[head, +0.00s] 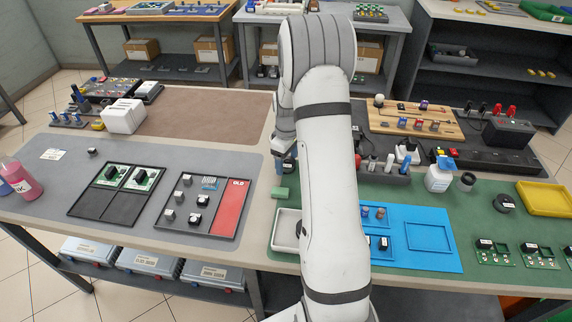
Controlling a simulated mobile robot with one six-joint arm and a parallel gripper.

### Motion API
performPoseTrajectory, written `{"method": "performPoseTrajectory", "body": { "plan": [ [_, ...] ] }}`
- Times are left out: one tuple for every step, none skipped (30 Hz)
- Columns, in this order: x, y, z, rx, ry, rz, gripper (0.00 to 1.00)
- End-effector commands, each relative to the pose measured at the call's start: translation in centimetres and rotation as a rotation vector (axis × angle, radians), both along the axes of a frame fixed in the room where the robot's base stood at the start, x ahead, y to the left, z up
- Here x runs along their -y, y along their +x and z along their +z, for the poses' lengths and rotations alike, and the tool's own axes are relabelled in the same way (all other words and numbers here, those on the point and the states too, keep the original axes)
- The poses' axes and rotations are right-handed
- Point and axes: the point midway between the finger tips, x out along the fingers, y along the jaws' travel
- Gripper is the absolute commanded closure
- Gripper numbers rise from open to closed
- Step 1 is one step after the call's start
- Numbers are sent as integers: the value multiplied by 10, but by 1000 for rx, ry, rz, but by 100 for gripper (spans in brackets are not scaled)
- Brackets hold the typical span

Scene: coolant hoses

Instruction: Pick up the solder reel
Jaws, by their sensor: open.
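I cannot tell for sure which item is the solder reel. A black round item with a pale label (504,203) lies on the green mat at the right. A small dark grey cylinder (467,181) stands near it, beside the white bottle. A dark round item (299,229) also lies in the pale tray, partly hidden by my arm. My gripper (286,166) is partly visible beside my arm near the mat's left edge, well left of the two items at the right. It is open, and its fingertips are hard to make out.
My arm hides the middle of the bench. A white bottle (440,175), a yellow tray (545,198) and a blue tray (440,252) stand on the right. A grey mat (150,155) with black trays is on the left. The brown mat (200,124) has free room.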

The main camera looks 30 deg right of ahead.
Motion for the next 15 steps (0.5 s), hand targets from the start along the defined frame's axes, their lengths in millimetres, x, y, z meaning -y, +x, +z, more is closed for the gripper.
{"method": "performPoseTrajectory", "body": {
  "plan": [
    [0, 0, 0, 0, 0, 0, 27],
    [0, 0, 0, 0, 0, 0, 27],
    [0, 0, 0, 0, 0, 0, 28],
    [0, 0, 0, 0, 0, 0, 31],
    [0, 0, 0, 0, 0, 0, 33],
    [0, 0, 0, 0, 0, 0, 36],
    [0, 0, 0, 0, 0, 1, 39],
    [0, 0, 0, 0, 0, 1, 41],
    [0, 0, 0, 0, 0, 1, 45],
    [-1, 0, 0, 0, 0, 1, 47],
    [-1, 0, 0, 0, 0, 1, 50],
    [-1, 0, 0, 0, 0, 1, 53],
    [-1, 0, 0, 0, 0, 1, 55],
    [-1, 0, 0, 0, 0, 1, 58],
    [-1, 0, 0, 0, 0, 1, 61]
  ]
}}
